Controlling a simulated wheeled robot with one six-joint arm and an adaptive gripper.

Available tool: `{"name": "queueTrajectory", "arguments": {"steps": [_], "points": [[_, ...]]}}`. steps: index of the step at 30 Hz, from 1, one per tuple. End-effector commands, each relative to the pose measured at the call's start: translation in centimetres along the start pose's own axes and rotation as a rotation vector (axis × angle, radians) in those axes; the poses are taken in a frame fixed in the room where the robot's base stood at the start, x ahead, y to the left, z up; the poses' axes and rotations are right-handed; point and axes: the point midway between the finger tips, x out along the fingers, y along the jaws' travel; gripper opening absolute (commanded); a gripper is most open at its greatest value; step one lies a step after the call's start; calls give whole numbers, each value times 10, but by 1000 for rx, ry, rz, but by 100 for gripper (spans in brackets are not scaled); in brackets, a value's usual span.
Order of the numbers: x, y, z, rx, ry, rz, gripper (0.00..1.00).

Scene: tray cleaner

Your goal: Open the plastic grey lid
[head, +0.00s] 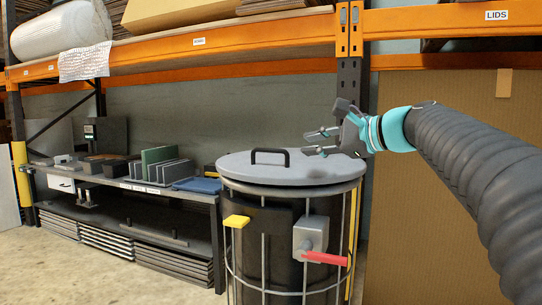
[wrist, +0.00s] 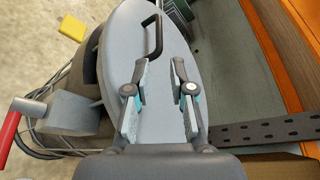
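The grey lid (head: 294,171) lies flat on top of a dark round bin in a wire frame (head: 290,225). A black handle (head: 270,151) arches up from its top. In the wrist view the lid (wrist: 128,50) fills the middle, with the handle (wrist: 153,37) beyond my fingertips. My gripper (head: 318,142) is open and empty above the right part of the lid, to the right of the handle. In the wrist view my gripper (wrist: 160,68) has its two fingers spread apart, with lid surface showing between them.
A yellow pedal-like tab (head: 237,221) and a grey box (head: 310,236) with a red lever (head: 325,258) are on the bin's front. An orange shelf beam (head: 210,47) runs behind and above. A workbench (head: 130,184) stands at left. A large cardboard sheet (head: 430,210) is at right.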

Motion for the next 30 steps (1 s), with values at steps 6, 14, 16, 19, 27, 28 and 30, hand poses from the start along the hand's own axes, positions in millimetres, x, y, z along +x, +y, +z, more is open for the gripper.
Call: {"name": "queueTrajectory", "arguments": {"steps": [6,14,16,19,27,28,30], "points": [[38,2,1,-3,-3,5,23],[86,2,0,-3,-1,4,23],[97,2,0,-4,0,4,23],[111,2,0,-4,0,4,23],[128,1,0,-3,2,2,23],[128,1,0,-3,2,2,23],[129,1,0,-4,2,1,23]]}}
